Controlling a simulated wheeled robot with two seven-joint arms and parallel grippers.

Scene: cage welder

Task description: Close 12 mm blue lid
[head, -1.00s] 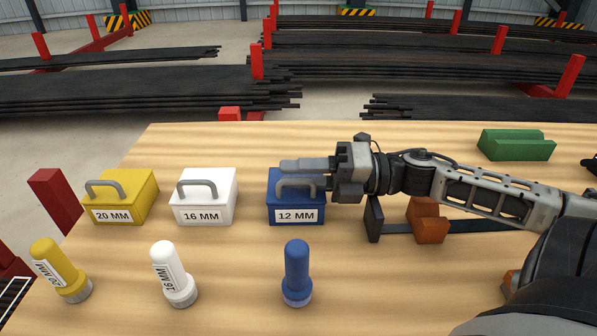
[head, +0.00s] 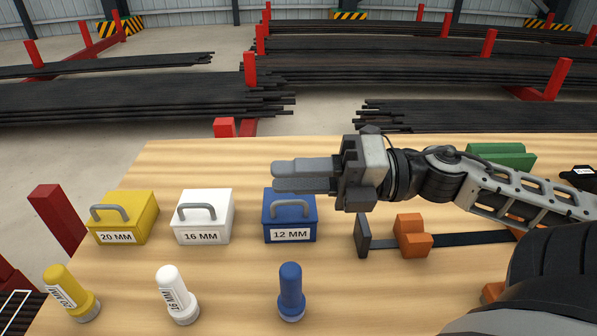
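The blue box (head: 290,229) labelled 12 MM stands on the table in the head view. Its blue lid (head: 303,204) with the grey handle lies flat on top and looks closed, like the lids of the boxes beside it. My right gripper (head: 275,176) reaches in from the right, just above and behind the handle in the picture, and appears apart from the lid. Its two fingers point left and lie against each other with no gap visible and nothing between them. My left gripper is not in view.
A white 16 MM box (head: 202,228) and a yellow 20 MM box (head: 120,228) stand to the left. Blue (head: 290,290), white (head: 176,290) and yellow (head: 70,290) cylinders stand in front. An orange block (head: 412,240) on a dark rail is at right, a green block (head: 500,155) behind.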

